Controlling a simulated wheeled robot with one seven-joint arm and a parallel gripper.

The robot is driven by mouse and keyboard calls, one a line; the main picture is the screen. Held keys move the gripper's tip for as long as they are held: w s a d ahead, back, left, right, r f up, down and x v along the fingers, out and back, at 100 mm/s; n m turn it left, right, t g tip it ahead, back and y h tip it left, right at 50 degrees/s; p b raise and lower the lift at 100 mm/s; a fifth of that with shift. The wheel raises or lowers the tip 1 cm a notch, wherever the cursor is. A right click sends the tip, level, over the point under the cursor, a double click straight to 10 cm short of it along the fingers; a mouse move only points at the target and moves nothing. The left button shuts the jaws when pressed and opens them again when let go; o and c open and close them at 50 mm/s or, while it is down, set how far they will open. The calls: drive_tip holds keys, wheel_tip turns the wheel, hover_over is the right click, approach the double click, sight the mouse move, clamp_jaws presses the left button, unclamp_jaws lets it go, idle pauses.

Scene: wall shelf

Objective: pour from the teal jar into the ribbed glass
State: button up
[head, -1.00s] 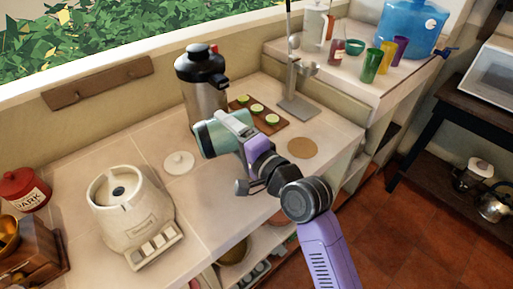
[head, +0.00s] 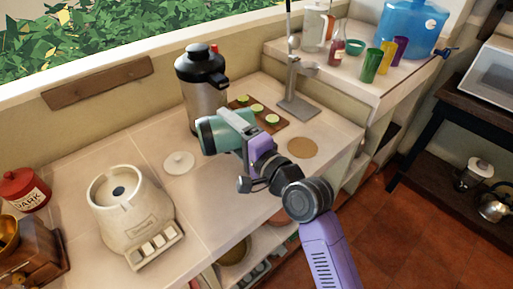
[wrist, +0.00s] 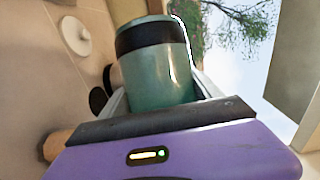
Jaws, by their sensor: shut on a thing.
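The teal jar (head: 226,131) is in my gripper (head: 243,134), raised above the counter and lying nearly on its side, with its dark-banded end toward the left. In the wrist view the teal jar (wrist: 157,78) sits between the fingers, with a dark band near its far end. My gripper is shut on it. Its mouth is not clearly visible, and I see nothing flowing out. I cannot pick out the ribbed glass for certain; several coloured tumblers (head: 372,66) stand on the right-hand ledge, but ribs are too small to tell.
A metal flask (head: 203,88) stands just behind the jar. A board with lime slices (head: 257,111), a metal stand (head: 298,104) and a cork mat (head: 302,147) are to the right. A white lid (head: 179,163) and a cream appliance (head: 130,215) are left; counter between is clear.

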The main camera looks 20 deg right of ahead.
sight(227, 148)
drive_tip(key=shift+d+r+m, duration=0.25)
drive_tip(key=shift+r+m, duration=0.05)
drive_tip(key=shift+m, duration=0.2)
idle(0.4)
